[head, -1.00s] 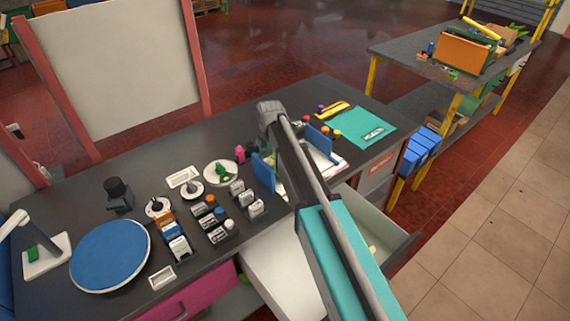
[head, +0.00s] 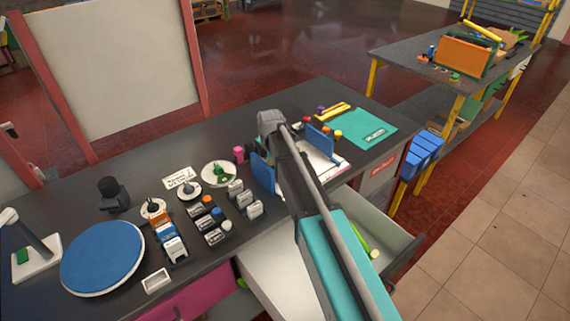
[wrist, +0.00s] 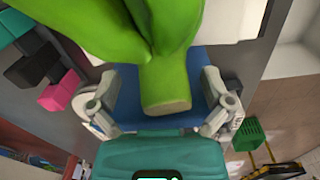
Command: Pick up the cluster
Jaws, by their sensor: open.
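A bright green cluster (wrist: 155,35) of thick, smooth lobes, like bananas, fills the top of the wrist view. Its short cut stem (wrist: 166,85) points down the picture toward my palm. My gripper (wrist: 160,82) is open, with one finger on each side of the stem and visible gaps between. In the head view a yellow-green piece (head: 373,252) shows beside my arm in the open drawer; most of it is hidden, and I cannot tell whether it is the cluster.
The open drawer (head: 403,247) juts from the dark counter (head: 95,205). Blue upright panels (head: 262,173), a teal mat (head: 362,130) and several small boxes stand on the counter. A blue surface (wrist: 125,100) lies behind the stem. Tiled floor (head: 490,240) is clear at right.

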